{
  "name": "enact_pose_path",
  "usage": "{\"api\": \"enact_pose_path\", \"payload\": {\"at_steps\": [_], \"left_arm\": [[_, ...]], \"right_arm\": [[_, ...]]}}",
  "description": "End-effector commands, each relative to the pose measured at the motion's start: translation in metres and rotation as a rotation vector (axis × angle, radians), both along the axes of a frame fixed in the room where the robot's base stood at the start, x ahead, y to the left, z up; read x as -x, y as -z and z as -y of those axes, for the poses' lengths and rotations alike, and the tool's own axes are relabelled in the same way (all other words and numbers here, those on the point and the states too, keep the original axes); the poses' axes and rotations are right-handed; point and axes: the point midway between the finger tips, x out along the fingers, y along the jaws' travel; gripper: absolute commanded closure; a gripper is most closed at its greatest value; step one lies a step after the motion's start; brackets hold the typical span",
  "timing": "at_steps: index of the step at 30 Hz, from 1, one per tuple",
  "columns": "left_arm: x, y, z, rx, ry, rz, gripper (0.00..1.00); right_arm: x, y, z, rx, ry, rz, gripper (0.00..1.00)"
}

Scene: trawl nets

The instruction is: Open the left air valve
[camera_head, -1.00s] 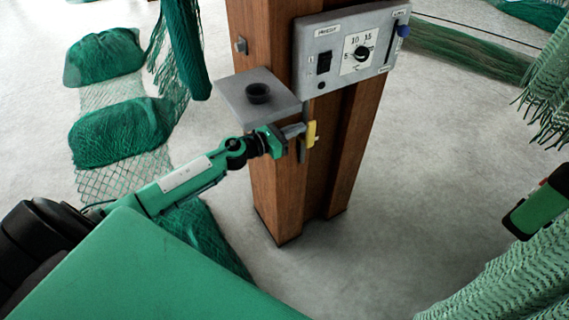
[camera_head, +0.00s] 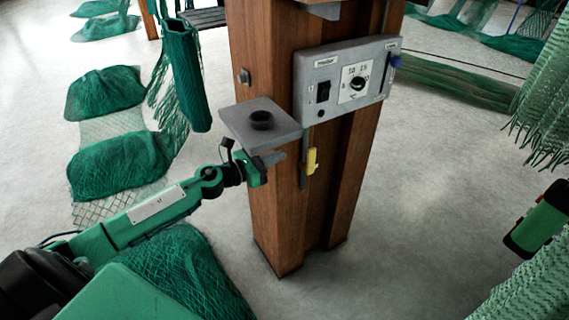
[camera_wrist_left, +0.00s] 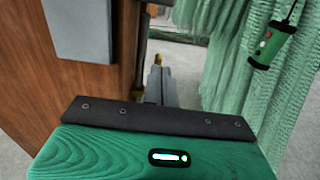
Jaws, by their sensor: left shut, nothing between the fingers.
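A yellow valve handle (camera_head: 311,161) stands upright beside a thin grey pipe (camera_head: 302,174), on the wooden post below the grey control box. No other valve handle shows in the head view, so I cannot tell whether this is the left one. My left gripper (camera_head: 276,158) is just left of the handle, below a small grey shelf, with a gap between. Its fingers are shut and empty. In the left wrist view my grey fingers (camera_wrist_left: 158,88) point ahead, with a small yellow piece (camera_wrist_left: 158,59) beyond their tips. My right gripper is not in view.
The wooden post (camera_head: 272,210) carries the shelf (camera_head: 240,121) and the control box (camera_head: 315,72) with switch and dial. Green nets (camera_head: 110,160) lie at left and hang at right. A green pendant (camera_head: 540,218) hangs at right. Floor right of the post is clear.

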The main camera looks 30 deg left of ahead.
Motion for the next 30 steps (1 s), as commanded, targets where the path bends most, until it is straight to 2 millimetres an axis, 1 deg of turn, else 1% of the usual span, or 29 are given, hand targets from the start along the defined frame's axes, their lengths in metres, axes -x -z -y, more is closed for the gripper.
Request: {"api": "enact_pose_path", "payload": {"at_steps": [1, 6, 12, 30], "left_arm": [[0.007, -0.006, -0.003, -0.004, 0.001, -0.001, 1.00], [0.024, -0.025, -0.013, -0.001, 0.002, -0.003, 1.00], [0.034, -0.038, -0.019, 0.001, 0.000, -0.001, 1.00], [0.035, -0.041, -0.020, 0.002, 0.000, -0.001, 1.00]], "right_arm": [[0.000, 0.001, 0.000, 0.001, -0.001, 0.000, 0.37], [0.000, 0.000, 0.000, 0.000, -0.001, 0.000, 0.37], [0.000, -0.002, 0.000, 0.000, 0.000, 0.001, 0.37], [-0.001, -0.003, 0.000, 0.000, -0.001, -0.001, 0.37]]}}
